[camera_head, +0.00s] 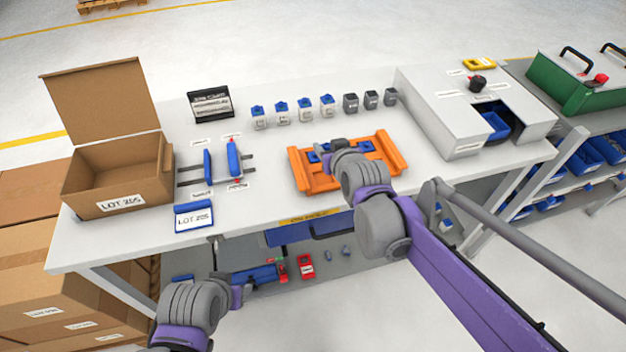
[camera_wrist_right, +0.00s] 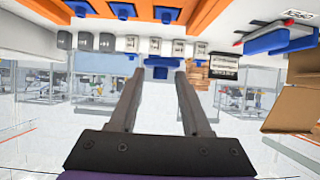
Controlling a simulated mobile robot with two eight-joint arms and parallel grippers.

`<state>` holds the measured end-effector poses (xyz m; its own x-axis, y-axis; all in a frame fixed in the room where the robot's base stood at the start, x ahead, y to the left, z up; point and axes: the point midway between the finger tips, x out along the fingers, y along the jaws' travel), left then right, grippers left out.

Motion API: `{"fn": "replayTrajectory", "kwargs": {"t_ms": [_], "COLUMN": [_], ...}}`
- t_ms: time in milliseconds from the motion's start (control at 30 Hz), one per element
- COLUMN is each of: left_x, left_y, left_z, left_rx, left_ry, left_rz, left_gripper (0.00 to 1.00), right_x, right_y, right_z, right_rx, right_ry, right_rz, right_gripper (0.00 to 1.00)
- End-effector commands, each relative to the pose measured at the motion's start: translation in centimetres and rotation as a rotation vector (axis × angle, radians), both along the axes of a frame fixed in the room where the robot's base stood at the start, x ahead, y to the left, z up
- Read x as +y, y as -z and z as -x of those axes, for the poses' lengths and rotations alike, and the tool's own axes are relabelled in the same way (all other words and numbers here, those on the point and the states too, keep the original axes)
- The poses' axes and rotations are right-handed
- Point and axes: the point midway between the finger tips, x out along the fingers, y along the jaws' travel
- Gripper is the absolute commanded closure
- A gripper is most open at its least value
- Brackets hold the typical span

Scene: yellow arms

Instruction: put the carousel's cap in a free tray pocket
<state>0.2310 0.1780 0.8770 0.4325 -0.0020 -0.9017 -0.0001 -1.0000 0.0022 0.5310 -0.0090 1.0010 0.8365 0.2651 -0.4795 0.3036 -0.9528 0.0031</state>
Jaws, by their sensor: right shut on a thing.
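The orange tray (camera_head: 301,172) lies on the white bench, with blue pieces (camera_head: 313,157) in its middle. My right gripper (camera_wrist_right: 159,78) is shut on a small blue piece (camera_wrist_right: 158,67), which looks like the cap, between its fingertips. In the head view, my right wrist hangs over the tray and hides the fingers and some pockets. The tray's edge (camera_wrist_right: 205,10) also shows at the top of the right wrist view, with blue pieces (camera_wrist_right: 166,15) near it. I cannot make out a carousel. My left gripper (camera_head: 245,288) is low at the bench front; its fingers are unclear.
White bottles with blue caps (camera_head: 282,114) and grey ones (camera_head: 371,99) stand in a row behind the tray. An open carton (camera_head: 120,175) stands at the left, beside a blue rack (camera_head: 233,160). A grey machine (camera_head: 440,110) stands at the right.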

Motion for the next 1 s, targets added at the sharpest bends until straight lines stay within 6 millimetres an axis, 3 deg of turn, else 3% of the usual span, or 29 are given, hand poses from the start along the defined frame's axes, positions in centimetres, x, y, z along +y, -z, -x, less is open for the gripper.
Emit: {"fn": "replayTrajectory", "kwargs": {"t_ms": [167, 400, 800, 1000], "left_x": [0.0, 0.0, 0.0, 0.0], "left_y": [0.1, 0.8, 1.5, 1.5], "left_z": [0.0, 0.1, 0.2, 0.2], "left_rx": [0.0, 0.003, 0.005, 0.005], "left_ry": [0.0, 0.0, 0.0, 0.0], "left_rz": [0.0, 0.0, 0.0, 0.0], "left_gripper": [0.5, 0.5, 0.5, 0.5], "right_x": [0.2, 0.2, 0.2, 0.2], "right_y": [0.6, 5.0, 9.6, 10.1], "right_z": [0.1, 0.1, 0.1, 0.1], "right_rx": [0.0, 0.0, 0.0, 0.0], "right_ry": [-0.004, -0.004, -0.004, -0.004], "right_rz": [0.0, -0.001, 0.0, 0.0], "right_gripper": [1.0, 1.0, 1.0, 1.0]}}
